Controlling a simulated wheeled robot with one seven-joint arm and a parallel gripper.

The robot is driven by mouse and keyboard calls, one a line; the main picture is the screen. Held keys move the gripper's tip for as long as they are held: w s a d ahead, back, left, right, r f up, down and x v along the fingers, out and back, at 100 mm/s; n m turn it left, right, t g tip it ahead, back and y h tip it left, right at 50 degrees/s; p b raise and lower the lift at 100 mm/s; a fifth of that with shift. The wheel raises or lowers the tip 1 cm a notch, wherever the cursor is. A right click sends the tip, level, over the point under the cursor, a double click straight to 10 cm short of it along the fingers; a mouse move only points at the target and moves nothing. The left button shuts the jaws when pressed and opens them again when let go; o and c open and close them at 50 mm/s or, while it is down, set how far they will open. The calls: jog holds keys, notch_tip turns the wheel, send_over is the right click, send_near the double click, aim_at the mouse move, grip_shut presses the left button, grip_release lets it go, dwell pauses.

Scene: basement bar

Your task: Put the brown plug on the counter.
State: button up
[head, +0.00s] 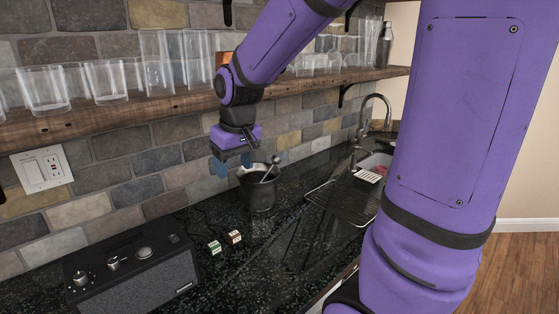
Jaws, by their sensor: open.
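A small brown-and-white block (235,237), which may be the brown plug, lies on the dark speckled counter (215,285). A similar green-and-white block (214,248) lies just left of it. Both are too small to make out in detail. My gripper (232,164) is open, pointing down above the counter near the brick wall. Its bluish fingertips are apart, and nothing shows between them. It is up and behind the two blocks, beside the rim of a black container.
The black container (257,193) holds metal utensils. A black radio (132,275) stands front left, with dark cords behind the blocks. A wall outlet (42,169) is at left. A wooden shelf (150,110) with glasses hangs above. A drying rack (340,202) and sink are at right.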

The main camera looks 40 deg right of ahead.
jog(key=s+a+r+t, duration=0.1)
jog(key=s+r, duration=0.3)
jog(key=s, duration=0.5)
jog(key=s+a+r+t, duration=0.1)
jog(key=s+r, duration=0.2)
jog(key=s, duration=0.6)
jog(key=shift+a+r+t, duration=0.3)
jog(key=shift+r+t, duration=0.05)
jog(key=shift+t, duration=0.05)
jog(key=shift+w, duration=0.1)
